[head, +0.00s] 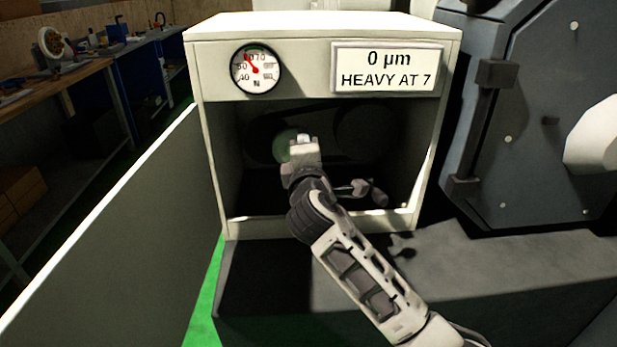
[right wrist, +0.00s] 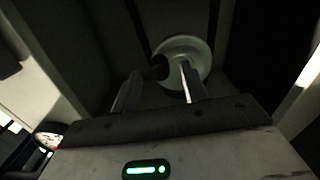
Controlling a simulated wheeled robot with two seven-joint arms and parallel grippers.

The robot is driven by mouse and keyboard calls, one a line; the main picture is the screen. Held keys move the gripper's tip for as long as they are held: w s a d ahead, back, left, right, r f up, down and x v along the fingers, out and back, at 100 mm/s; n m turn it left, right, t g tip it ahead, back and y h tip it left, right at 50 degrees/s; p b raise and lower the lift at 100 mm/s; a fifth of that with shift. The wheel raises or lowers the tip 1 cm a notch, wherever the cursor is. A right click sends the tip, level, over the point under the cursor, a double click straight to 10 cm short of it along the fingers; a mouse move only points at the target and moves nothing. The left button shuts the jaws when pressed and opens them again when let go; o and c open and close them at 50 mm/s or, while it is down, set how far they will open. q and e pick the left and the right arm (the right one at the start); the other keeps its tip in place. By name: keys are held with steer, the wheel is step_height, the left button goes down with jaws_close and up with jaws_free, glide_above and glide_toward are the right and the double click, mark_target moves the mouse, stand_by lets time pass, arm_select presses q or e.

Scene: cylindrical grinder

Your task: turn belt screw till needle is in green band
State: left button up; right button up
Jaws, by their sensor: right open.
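The belt screw is not clear in the head view. In the right wrist view a dark round knob (right wrist: 159,67), possibly the screw, sits in front of a pale disc (right wrist: 196,50). The disc shows partly in the head view (head: 282,147), behind my gripper. My right gripper (head: 303,138) reaches into the open cabinet. In the right wrist view its fingers (right wrist: 158,88) are apart, with the knob between or just beyond their tips; contact cannot be told.
The cabinet (head: 325,25) has a dark interior and a sign (head: 387,69) reading "0 µm HEAVY AT 7". A pale panel (head: 120,225) stands along its left. A small handle-like part (head: 372,192) lies right of my wrist. A large grey machine (head: 540,110) stands right.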

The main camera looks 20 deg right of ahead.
steer(key=b+v, duration=0.1)
steer(key=v, duration=1.2)
steer(key=shift+s, duration=0.2)
stand_by(1.2)
